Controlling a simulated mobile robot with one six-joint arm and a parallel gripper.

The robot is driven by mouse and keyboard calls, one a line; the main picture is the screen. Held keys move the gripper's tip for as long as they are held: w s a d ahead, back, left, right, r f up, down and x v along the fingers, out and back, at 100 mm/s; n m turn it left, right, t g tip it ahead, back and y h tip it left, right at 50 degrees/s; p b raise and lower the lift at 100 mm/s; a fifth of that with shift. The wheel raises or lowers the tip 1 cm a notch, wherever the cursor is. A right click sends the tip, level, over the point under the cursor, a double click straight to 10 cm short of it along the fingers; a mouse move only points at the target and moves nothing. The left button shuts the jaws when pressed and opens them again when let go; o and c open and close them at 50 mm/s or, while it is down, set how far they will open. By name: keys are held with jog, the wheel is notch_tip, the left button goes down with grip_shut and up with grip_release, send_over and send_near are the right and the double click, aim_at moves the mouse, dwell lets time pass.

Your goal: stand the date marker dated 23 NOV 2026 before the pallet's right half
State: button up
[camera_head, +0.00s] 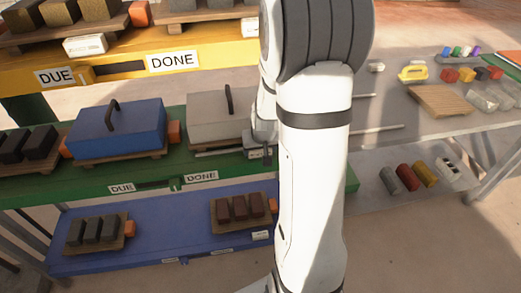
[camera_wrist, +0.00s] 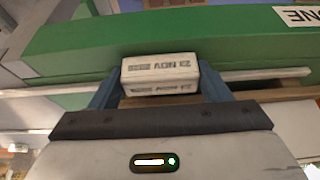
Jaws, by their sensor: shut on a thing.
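The date marker (camera_wrist: 160,67) is a small white block. Its lettering is upside down in the wrist view and reads 23 NOV, with a small year that I cannot read surely. My gripper (camera_wrist: 160,84) is shut on it, one blue finger at each side. In the head view, my gripper (camera_head: 265,152) is mostly hidden by my arm, at the green shelf's front edge before a grey lidded box (camera_head: 222,115). A wooden pallet (camera_head: 205,145) lies under that box, its right end behind my arm. I cannot tell whether the marker touches the shelf.
A blue lidded box (camera_head: 118,128) stands on another pallet to the left, with orange blocks beside it. The yellow shelf (camera_head: 110,69) is above and a blue shelf (camera_head: 160,240) below. A grey table (camera_head: 400,110) with small items stands right.

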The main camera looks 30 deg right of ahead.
jog(key=shift+f, duration=0.15)
jog(key=o, duration=1)
jog(key=shift+r, duration=0.45)
jog(key=p+v, duration=0.1)
jog(key=v, duration=0.9)
jog(key=s+a+r+n, duration=0.1)
jog(key=s+a+r, duration=0.1)
jog(key=s+a, duration=0.2)
jog(key=s+a+r+n+g, duration=0.1)
jog(key=s+a+r, duration=0.1)
jog(key=s+a, duration=0.3)
jog(key=s+a+r+n+g+y, duration=0.1)
jog(key=s+a+r, duration=0.1)
jog(key=s+a, duration=0.2)
jog(key=shift+s+a, duration=0.15)
jog(key=shift+s, duration=0.95)
